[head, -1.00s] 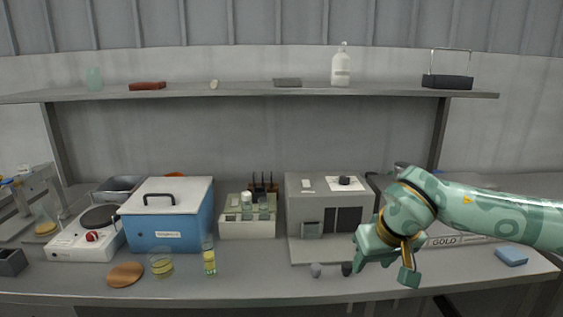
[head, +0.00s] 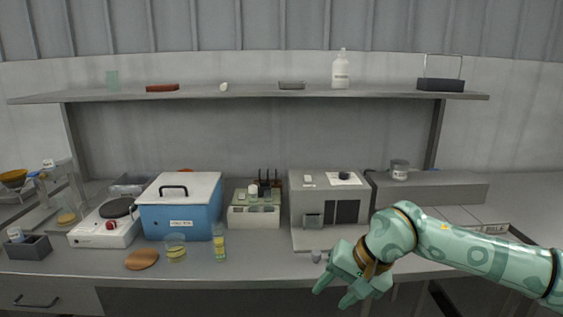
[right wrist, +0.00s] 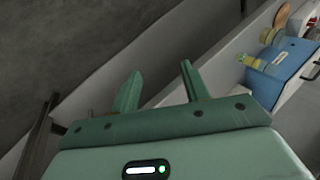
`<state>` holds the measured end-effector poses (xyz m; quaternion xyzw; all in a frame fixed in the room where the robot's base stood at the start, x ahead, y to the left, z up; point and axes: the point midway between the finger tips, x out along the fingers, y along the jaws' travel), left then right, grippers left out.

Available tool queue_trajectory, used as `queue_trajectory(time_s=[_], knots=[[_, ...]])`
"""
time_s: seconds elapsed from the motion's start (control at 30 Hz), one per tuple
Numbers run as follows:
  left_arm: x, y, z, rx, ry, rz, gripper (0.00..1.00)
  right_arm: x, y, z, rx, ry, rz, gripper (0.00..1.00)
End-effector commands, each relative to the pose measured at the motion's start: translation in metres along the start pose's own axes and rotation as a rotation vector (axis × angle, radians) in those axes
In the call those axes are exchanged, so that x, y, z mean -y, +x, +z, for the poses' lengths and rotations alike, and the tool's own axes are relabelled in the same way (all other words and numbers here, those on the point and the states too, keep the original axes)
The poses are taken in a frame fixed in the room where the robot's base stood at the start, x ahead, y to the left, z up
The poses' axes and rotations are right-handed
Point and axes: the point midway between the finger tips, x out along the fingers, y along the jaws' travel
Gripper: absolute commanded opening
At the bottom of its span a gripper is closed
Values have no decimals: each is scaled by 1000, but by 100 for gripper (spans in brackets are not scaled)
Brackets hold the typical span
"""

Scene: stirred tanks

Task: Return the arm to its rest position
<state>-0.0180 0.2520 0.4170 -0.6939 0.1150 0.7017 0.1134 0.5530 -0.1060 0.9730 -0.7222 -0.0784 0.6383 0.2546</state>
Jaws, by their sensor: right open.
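My right gripper (head: 334,294) is in the lower right of the head view, in front of the bench's front edge. Its jaws are open with nothing between them. In the right wrist view the two fingers (right wrist: 160,90) stand apart, with the bench edge and dark floor beyond them. My right arm comes in from the right edge of the head view, across the front of the bench. My left gripper does not show in either view.
On the bench (head: 290,267) stand a blue box (head: 180,219), a hot plate (head: 104,231), a beaker (head: 175,246), a vial (head: 219,244) and a grey instrument (head: 330,215). A small grey knob-like thing (head: 316,255) is near the gripper. A shelf (head: 250,94) runs above.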

Motion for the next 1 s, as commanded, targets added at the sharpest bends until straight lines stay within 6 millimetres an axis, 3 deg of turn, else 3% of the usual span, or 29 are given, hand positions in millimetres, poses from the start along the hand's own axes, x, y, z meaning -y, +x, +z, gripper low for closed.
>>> queue_trajectory(time_s=[0.23,0.37,0.47,0.5,0.57,0.6,0.67,0.77,0.87,1.0], knots=[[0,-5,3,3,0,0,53,35,60,25,297,664,-316,46],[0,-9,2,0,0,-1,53,36,100,23,563,1315,-511,46],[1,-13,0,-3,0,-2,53,-8,149,13,813,2031,-651,46],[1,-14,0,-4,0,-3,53,-38,172,12,901,2322,-697,46],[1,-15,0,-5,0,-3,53,-83,201,18,991,2678,-752,46],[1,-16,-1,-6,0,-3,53,-114,219,26,-1019,-2845,773,46],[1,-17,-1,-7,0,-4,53,-160,244,45,-883,-2605,683,46],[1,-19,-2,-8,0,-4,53,-233,279,91,-682,-2244,577,46],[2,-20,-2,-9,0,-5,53,-299,305,150,-502,-1916,508,46],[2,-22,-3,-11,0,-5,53,-379,327,250,-275,-1495,453,46]])
